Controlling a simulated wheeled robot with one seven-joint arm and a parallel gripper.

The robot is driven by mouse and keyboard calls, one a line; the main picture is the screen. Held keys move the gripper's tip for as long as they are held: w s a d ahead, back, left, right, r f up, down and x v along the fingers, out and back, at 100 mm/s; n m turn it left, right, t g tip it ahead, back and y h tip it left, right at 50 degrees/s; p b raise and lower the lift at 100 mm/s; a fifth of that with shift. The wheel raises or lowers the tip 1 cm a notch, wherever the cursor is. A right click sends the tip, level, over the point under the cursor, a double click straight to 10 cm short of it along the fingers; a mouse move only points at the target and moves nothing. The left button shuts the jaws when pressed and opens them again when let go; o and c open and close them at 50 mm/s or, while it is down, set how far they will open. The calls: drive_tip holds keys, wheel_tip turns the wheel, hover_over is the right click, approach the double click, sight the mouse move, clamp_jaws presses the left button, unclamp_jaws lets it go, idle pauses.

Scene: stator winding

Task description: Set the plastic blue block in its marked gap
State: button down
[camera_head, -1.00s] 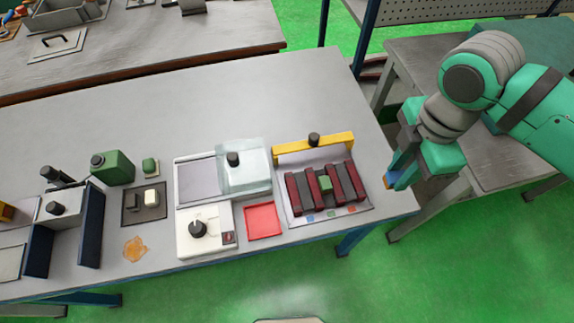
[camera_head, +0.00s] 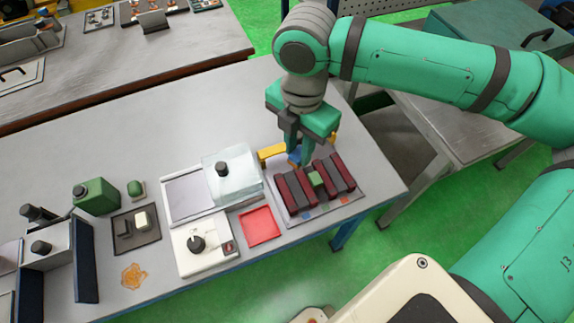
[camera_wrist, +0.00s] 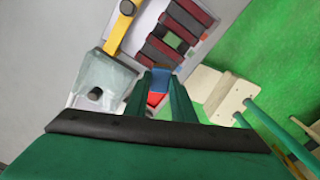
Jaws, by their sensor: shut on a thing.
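The blue block (camera_wrist: 161,77) is held between the fingertips of my gripper (camera_head: 299,160). In the head view the blue block (camera_head: 295,157) is partly hidden by the fingers, above the back left of the slotted fixture. The fixture plate (camera_head: 292,221) carries several dark red and dark grey bars. A green block (camera_head: 315,179) sits among the bars near the middle. Coloured marks lie along the front of the plate, with a blue mark (camera_head: 305,215) at the left. In the wrist view my fingers (camera_wrist: 160,88) point toward the fixture, and the green block (camera_wrist: 172,40) shows beyond the blue block.
A yellow bar (camera_head: 272,152) stands behind the fixture, partly hidden by my gripper. A red tray (camera_head: 260,226), a clear-covered box (camera_head: 221,182) and a white device with a black knob (camera_head: 195,243) stand to the left. The back of the table is clear.

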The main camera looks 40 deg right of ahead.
drive_tip(key=shift+f+n, duration=2.85)
drive_tip(key=shift+n, duration=0.35)
drive_tip(key=shift+f+n, duration=2.8)
drive_tip(key=shift+n, duration=0.4)
drive_tip(key=shift+a+f, duration=0.1)
drive_tip(key=shift+f, duration=1.25)
drive_tip(key=c, duration=1.2)
unclamp_jaws()
drive_tip(key=shift+r, duration=3.55)
